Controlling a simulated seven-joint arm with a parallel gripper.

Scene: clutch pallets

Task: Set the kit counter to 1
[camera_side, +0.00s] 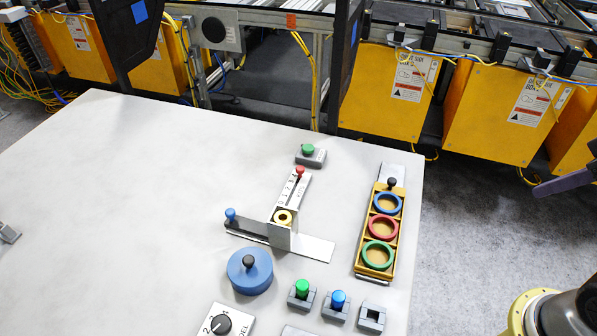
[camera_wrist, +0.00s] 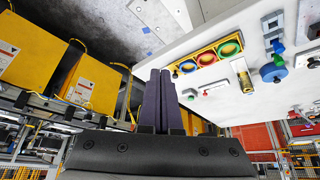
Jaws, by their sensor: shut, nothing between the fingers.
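A narrow pale slide scale (camera_side: 288,190) printed with small digits stands on the table, and I take it as the kit counter. Its red knob (camera_side: 299,171) sits at the far end of the scale, beyond the digits. In the wrist view the red knob (camera_wrist: 205,92) shows small, right of my fingertips. My gripper (camera_wrist: 160,73) has its two purple fingers together, with nothing between them. In the side view my gripper (camera_side: 540,190) shows only in part at the right edge, right of the table and well apart from the counter.
A tray (camera_side: 359,267) with blue, red and green rings lies between my gripper and the counter. A green button (camera_side: 308,149), a blue-knobbed slide (camera_side: 231,215), a blue round lid (camera_side: 249,276) and a black dial (camera_side: 221,324) surround the counter. The table's left half is mostly clear.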

